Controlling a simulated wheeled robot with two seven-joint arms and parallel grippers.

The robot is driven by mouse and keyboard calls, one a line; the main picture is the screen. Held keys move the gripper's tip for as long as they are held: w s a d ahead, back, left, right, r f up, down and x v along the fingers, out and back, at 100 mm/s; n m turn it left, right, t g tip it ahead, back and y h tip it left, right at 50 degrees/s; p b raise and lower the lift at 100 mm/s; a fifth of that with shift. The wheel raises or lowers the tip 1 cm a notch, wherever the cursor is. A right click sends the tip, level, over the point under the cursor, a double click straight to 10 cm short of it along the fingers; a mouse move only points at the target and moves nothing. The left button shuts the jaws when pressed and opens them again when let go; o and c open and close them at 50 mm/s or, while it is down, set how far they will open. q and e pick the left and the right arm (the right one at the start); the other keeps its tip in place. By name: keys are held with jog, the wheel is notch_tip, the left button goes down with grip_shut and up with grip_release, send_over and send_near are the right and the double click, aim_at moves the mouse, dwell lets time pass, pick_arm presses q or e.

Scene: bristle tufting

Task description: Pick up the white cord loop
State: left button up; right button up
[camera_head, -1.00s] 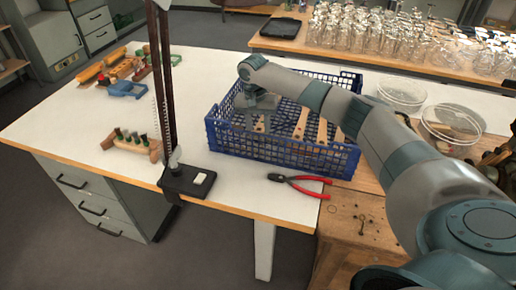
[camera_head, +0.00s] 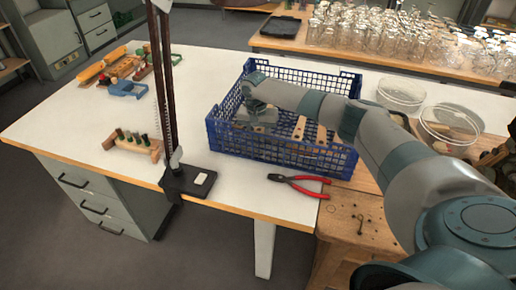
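I cannot make out a white cord loop in the head view. My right gripper (camera_head: 258,124) is at the end of the arm coming in from the right. It points down inside the left part of the blue crate (camera_head: 270,152). Its fingertips are hidden behind the crate's lattice wall, so I cannot tell whether it is open or shut. Light wooden pieces with dark holes (camera_head: 299,128) lie in the crate to the right of the gripper. My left gripper is not in view.
Red-handled pliers (camera_head: 299,184) lie in front of the crate. A dark upright stand (camera_head: 188,181) rises left of it. A wooden block with dark pegs (camera_head: 132,144) sits further left. Two clear round dishes (camera_head: 401,95) are at the right.

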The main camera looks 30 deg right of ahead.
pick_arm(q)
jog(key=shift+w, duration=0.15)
pick_arm(e)
grip_shut()
jog(key=shift+r, duration=0.1)
dwell(0.3)
